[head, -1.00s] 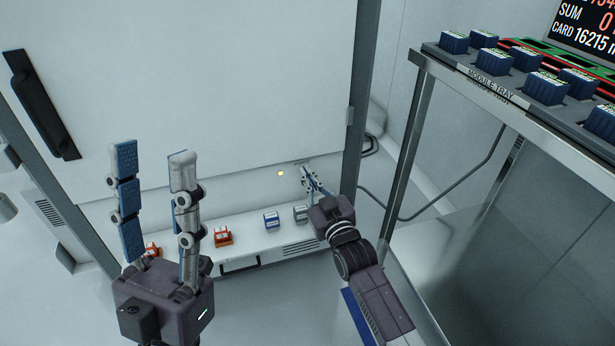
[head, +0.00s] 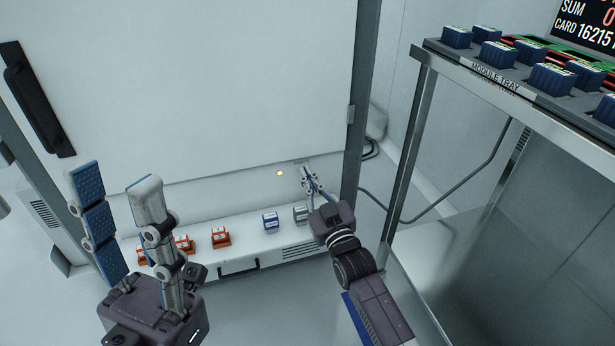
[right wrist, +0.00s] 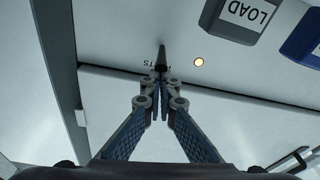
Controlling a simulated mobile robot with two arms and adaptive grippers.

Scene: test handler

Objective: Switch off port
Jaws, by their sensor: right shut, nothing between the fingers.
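A small dark switch lever (right wrist: 161,57) stands out from the white panel just beyond my right fingertips, beside partly hidden lettering. Whether they touch it I cannot tell. A round lamp (head: 280,173) glows warm yellow next to it; the lamp also shows in the right wrist view (right wrist: 199,62). My right gripper (head: 305,172) is shut and empty, pointing at the panel near its lower right corner; its closed fingertips show in the right wrist view (right wrist: 160,80). My left gripper (head: 115,180) is open and empty, at the left, nearer the camera.
On the ledge below the panel sit orange modules (head: 221,237), a blue module (head: 270,221) and a grey module (head: 300,215); the grey one reads LOAD in the right wrist view. A module tray (head: 490,72) with several blue modules stands on a metal-framed bench at right.

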